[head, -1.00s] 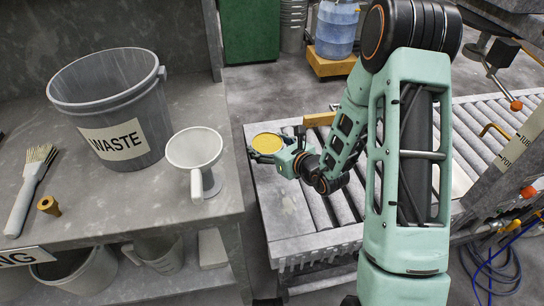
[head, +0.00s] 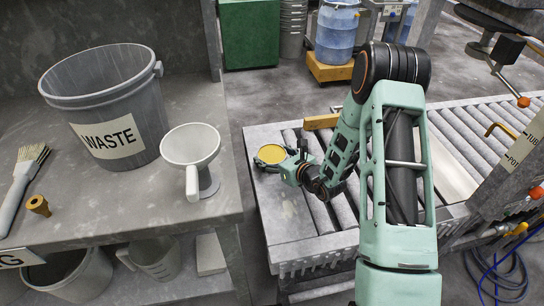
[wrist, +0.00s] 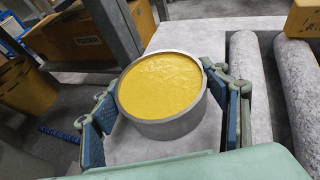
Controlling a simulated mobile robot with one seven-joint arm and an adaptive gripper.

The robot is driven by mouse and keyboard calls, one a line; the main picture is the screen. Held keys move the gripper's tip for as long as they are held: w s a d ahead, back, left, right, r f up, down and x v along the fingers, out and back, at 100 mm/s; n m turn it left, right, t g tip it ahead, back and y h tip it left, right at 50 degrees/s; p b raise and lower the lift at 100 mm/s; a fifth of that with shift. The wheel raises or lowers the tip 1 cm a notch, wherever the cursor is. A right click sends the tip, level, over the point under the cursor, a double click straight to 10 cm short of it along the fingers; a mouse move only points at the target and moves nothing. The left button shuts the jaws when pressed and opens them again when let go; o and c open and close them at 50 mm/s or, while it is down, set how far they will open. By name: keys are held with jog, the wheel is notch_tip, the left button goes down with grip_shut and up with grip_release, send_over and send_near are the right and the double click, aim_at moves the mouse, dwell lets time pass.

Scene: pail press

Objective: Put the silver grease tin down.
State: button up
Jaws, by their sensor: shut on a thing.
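The silver grease tin (wrist: 162,126) is a round metal tin with yellow grease filling its open top. In the wrist view it sits upright between the blue pads of my gripper (wrist: 165,103), which is shut on its sides. In the head view the tin (head: 271,154) and my gripper (head: 281,164) are over the left end of the roller conveyor, at its flat grey end plate (head: 290,212). I cannot tell whether the tin's base touches the plate; its underside is hidden.
Rollers (head: 463,130) run right from the plate, with a tan block (head: 320,122) at the far side. Left of a gap, a bench holds a waste pail (head: 108,110), a white funnel (head: 190,150), a brush (head: 25,185) and a brass fitting (head: 38,205). The near plate is bare.

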jog(key=shift+f, duration=0.15)
jog(key=o, duration=1.5)
jog(key=shift+c, duration=0.2)
jog(key=p+v, duration=0.2)
jog(key=v, duration=1)
